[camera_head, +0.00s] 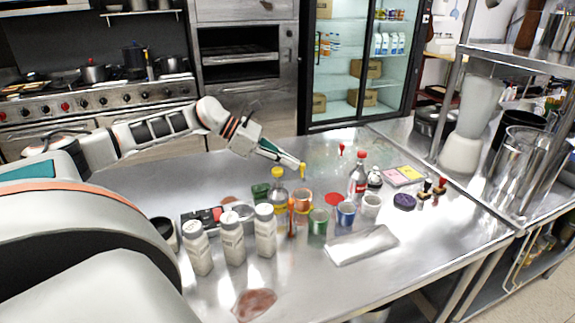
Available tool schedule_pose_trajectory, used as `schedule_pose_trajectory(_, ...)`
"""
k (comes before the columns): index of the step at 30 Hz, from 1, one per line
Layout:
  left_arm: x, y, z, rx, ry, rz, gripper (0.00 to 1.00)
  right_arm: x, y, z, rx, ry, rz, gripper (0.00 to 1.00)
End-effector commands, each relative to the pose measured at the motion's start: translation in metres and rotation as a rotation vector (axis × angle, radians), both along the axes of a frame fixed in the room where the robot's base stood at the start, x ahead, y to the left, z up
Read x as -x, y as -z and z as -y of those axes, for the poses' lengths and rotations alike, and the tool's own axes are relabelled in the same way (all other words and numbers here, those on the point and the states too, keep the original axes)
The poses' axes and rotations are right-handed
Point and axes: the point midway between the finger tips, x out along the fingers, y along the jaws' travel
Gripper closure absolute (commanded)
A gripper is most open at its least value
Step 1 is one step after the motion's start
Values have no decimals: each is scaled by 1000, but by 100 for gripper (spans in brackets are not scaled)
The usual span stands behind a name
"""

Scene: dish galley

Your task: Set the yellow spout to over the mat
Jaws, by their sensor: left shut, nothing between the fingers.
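A small yellow piece (303,171), which looks like the yellow spout, hangs down at the tip of my left gripper, above a copper-coloured cup (302,197). My left gripper (296,162) is shut, reaching in from the left, its tip beside or touching the yellow piece; I cannot tell which. The rest of the spout is hidden or too small to tell. My right gripper is out of view.
White bottles (232,238), a yellow-capped bottle (279,192), green and blue cups (346,212) and a red-capped bottle (358,176) crowd the middle. A small red piece (341,149) stands behind. A grey cloth (361,244) lies in front. The steel counter is clear at front right.

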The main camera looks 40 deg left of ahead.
Motion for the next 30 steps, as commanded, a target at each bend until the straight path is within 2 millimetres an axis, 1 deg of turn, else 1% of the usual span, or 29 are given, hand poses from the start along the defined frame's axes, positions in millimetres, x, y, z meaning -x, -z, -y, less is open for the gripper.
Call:
schedule_pose_trajectory(6, 0, 2, 2, 3, 2, -2, 100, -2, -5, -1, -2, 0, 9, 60)
schedule_pose_trajectory(11, 0, 3, 0, 3, 2, -2, 100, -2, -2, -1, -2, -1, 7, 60)
schedule_pose_trajectory(21, 3, 3, -14, 2, 1, -2, 100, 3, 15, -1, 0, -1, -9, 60)
schedule_pose_trajectory(26, 5, 0, -17, 1, 0, -2, 100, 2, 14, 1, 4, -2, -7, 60)
schedule_pose_trajectory(30, 12, -5, -26, -2, -2, -6, 100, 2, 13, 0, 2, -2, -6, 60)
